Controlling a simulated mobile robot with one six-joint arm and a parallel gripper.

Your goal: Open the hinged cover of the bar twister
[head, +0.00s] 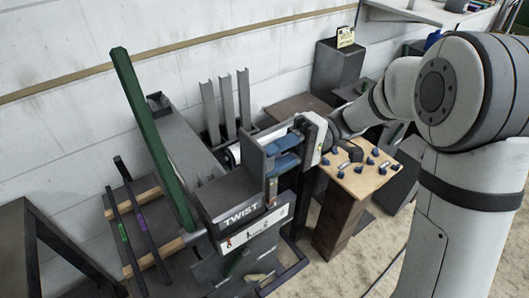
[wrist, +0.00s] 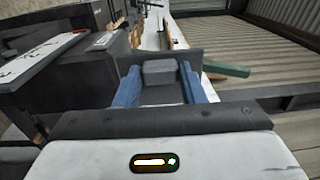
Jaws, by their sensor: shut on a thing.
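The bar twister (head: 238,203) is a dark grey machine with a "TWIST" sign on its head and a long bed (head: 185,140) running back to the wall. A long green panel (head: 150,135), which looks like the hinged cover, stands steeply on edge along the left of the bed. Part of it shows in the wrist view (wrist: 226,70). My gripper (head: 273,160) has blue fingers and is at the right of the twister's head, apart from most of the panel. In the wrist view its fingers (wrist: 160,85) lie either side of a grey block (wrist: 158,70); whether this belongs to the cover is unclear.
Two dark bars (head: 138,225) lie on a wooden-railed rack at the left. A wooden-topped stand (head: 362,172) with small blue and dark parts is at the right, beneath my arm. Upright grey channels (head: 227,105) stand behind the bed. Concrete floor shows at the lower right.

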